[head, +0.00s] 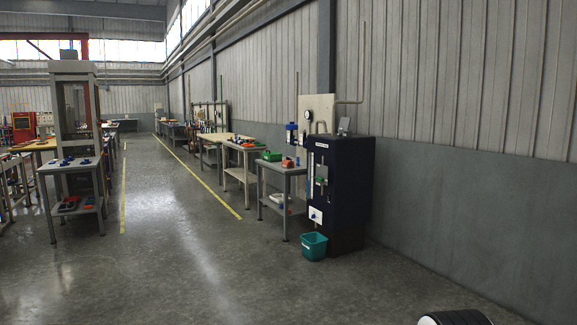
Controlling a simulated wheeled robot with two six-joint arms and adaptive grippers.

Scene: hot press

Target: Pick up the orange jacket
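I cannot make out an orange jacket anywhere in the head view. Neither of my grippers can be made out. A rounded black and white part shows at the bottom right edge, and I cannot tell what it is.
A dark blue cabinet machine (338,190) stands against the right wall, with a teal bin (313,246) on the floor before it. Grey work tables (284,169) line the wall behind it. A press frame (75,120) and a table (69,166) stand left. The middle floor is clear.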

